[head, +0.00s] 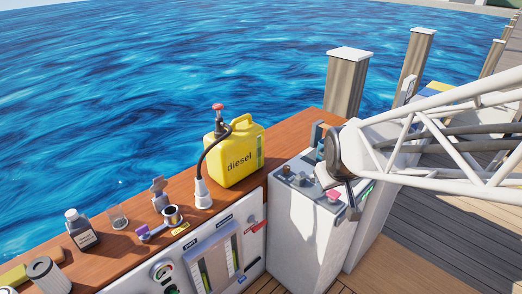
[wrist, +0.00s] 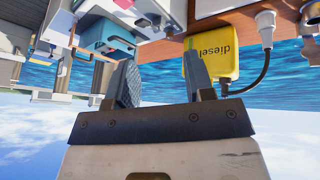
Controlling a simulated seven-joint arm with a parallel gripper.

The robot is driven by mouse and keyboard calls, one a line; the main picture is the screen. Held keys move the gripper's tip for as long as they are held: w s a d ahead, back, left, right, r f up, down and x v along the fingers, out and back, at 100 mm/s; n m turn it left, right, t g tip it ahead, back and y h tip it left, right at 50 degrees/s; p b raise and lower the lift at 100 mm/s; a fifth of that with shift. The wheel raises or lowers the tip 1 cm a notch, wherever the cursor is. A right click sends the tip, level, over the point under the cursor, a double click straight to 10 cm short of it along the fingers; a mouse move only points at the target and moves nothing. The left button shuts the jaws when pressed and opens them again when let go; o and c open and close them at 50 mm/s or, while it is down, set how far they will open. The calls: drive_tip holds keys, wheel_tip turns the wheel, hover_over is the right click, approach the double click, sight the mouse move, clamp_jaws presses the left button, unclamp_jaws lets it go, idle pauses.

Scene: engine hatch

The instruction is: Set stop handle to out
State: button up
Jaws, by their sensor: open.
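A small red handle (head: 257,227) shows at the right end of the white front panel, below the wooden ledge. I take it for the stop handle, but its lettering is too small to read and I cannot tell how far it is pulled. My gripper (wrist: 160,56) is open and empty in the wrist view, its two grey fingers apart. In the head view my arm reaches in from the right, its end above the white pedestal, apart from the red handle. The handle cannot be made out in the wrist view.
A yellow diesel can (head: 236,158) stands on the wooden ledge (head: 110,258), with a black hose to a white funnel-like fitting (head: 202,193). A white pedestal (head: 306,232) with small controls, one pink-red (head: 333,195), stands right of the panel. A dark bottle (head: 81,231) stands left; water lies behind.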

drive_tip(key=w+a+f+n+t+y, duration=0.1)
drive_tip(key=w+a+f+n+t, duration=0.1)
drive_tip(key=w+f, duration=0.45)
drive_tip(key=w+a+f+n+t, duration=0.1)
drive_tip(key=w+a+f+n, duration=0.2)
drive_tip(key=w, duration=0.6)
drive_tip(key=n+t+y, duration=0.4)
drive_tip(key=n+t, duration=0.1)
drive_tip(key=n, duration=0.2)
hover_over(259, 224)
drive_tip(key=d, duration=0.5)
wheel_tip(259, 224, down, 26)
drive_tip(key=s+a+f+n+t+y, duration=0.1)
drive_tip(key=s+f+n+t, duration=0.1)
drive_tip(key=f, duration=0.5)
drive_tip(key=s+a+f+n+t+y, duration=0.1)
drive_tip(key=s+f+n+t, duration=0.1)
drive_tip(key=s+f, duration=0.3)
drive_tip(key=shift+f+n+t+y, duration=0.4)
drive_tip(key=shift+f+n, duration=0.5)
drive_tip(key=shift+f, duration=0.45)
drive_tip(key=shift+x, duration=3.9)
clamp_jaws()
